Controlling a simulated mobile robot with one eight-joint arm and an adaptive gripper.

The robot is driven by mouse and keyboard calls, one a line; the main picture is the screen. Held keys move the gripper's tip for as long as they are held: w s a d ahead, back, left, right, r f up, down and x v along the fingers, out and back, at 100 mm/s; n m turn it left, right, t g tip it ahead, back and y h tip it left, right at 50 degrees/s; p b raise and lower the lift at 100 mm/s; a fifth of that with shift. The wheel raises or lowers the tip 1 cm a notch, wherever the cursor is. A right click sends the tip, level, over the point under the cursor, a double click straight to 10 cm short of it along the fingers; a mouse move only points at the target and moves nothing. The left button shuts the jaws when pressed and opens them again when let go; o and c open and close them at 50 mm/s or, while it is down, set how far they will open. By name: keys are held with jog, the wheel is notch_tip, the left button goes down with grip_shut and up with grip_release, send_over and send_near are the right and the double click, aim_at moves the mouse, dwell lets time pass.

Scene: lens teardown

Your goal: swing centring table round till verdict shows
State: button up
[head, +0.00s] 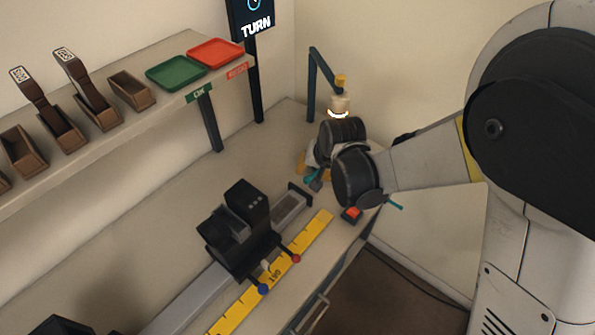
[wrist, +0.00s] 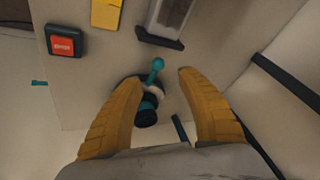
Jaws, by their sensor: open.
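The centring table shows in the wrist view as a small dark round base with a teal crank knob (wrist: 157,66) and a pale part beside it. In the head view a bit of teal (head: 311,178) shows beside my wrist, which hides most of the table. My gripper (wrist: 159,76) is open and points down over it. Its two yellow fingers stand on either side of the teal knob, and I cannot tell whether they touch it. The dark screen (head: 255,20) at the top reads "TURN", under a circular symbol.
A red button (head: 352,214) sits near the bench's front edge. A black carriage (head: 240,232) stands on the rail beside a yellow ruler (head: 318,228). A lamp post (head: 312,85) rises behind my wrist. Green (head: 176,72) and red (head: 215,53) trays lie on the shelf.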

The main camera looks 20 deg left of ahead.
aim_at(308, 179)
jog(key=b+x, duration=0.3)
jog(key=x, duration=0.6)
jog(key=shift+d+f, duration=0.1)
jog(key=shift+f, duration=0.15)
grip_shut()
